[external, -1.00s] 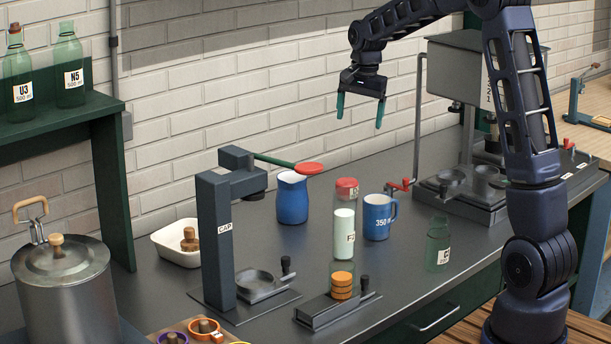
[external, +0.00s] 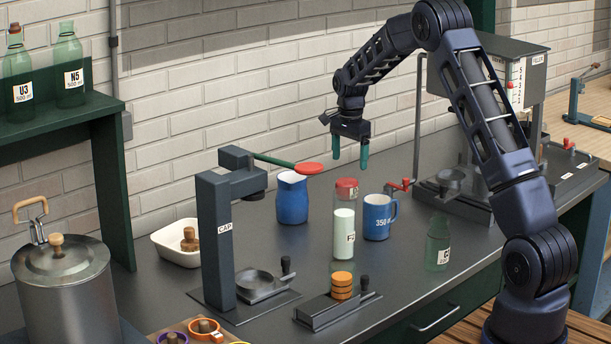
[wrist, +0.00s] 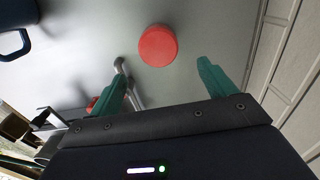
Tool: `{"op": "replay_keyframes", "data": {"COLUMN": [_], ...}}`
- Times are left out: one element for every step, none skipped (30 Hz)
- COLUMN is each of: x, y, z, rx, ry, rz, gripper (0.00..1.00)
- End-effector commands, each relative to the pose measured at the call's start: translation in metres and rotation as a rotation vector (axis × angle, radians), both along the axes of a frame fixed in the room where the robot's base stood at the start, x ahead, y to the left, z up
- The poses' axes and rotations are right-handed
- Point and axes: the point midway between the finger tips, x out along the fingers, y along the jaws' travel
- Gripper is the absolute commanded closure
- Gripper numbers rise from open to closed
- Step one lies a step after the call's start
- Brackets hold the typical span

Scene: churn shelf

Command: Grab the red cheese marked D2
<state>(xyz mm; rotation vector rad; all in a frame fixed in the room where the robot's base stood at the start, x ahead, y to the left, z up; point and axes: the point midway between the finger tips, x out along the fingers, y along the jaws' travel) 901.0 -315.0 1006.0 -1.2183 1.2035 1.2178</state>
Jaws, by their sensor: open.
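A red round cheese (wrist: 157,45) lies on the grey counter in the wrist view, ahead of my fingertips and between their lines, not touching them. Its marking is not readable there. In the external view a red round piece (external: 346,184) with a small white label shows at the top of the clear jar with white contents (external: 344,235). I cannot tell surely whether it sits on the jar or behind it. My gripper (external: 350,165) hangs above the back of the counter with green fingers pointing down. It is open and empty, also in the wrist view (wrist: 165,80).
A blue mug (external: 379,217) stands right of the jar, and a blue jug (external: 292,198) left of it. A red-ended lever (external: 309,168) reaches toward my gripper from the left. A vertical pipe (external: 417,130) stands to the right. The brick wall (external: 270,90) is close behind.

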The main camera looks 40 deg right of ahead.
Motion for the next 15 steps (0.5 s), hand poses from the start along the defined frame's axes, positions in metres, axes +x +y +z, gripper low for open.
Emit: {"op": "replay_keyframes", "data": {"x": [-0.001, -0.001, -0.001, 0.000, 0.000, 0.000, 0.000, 0.000, 0.000, 0.000, 0.000, 0.000, -0.001, -0.001, -0.001], "y": [0.000, 0.000, 0.001, 0.001, 0.001, 0.001, 0.001, 0.001, 0.001, 0.002, 0.002, 0.003, 0.003, 0.004, 0.005], "z": [-0.008, -0.013, -0.019, -0.024, -0.027, -0.031, -0.034, -0.036, -0.038, -0.039, -0.040, -0.043, -0.045, -0.048, -0.052], "rx": [0.001, 0.001, 0.001, 0.001, 0.001, 0.001, 0.001, 0.001, 0.001, 0.001, 0.001, 0.000, 0.001, 0.001, 0.001], "ry": [0.002, 0.003, 0.003, 0.002, 0.002, 0.002, 0.002, 0.001, 0.001, 0.001, 0.001, 0.001, 0.001, 0.002, 0.003], "rz": [0.000, 0.000, 0.000, 0.001, 0.001, 0.001, 0.001, 0.001, 0.002, 0.002, 0.002, 0.002, 0.002, 0.002, 0.003], "gripper": [0.17, 0.17, 0.17, 0.17, 0.17, 0.17, 0.17, 0.17, 0.17, 0.17, 0.17, 0.17, 0.17, 0.17, 0.17]}}
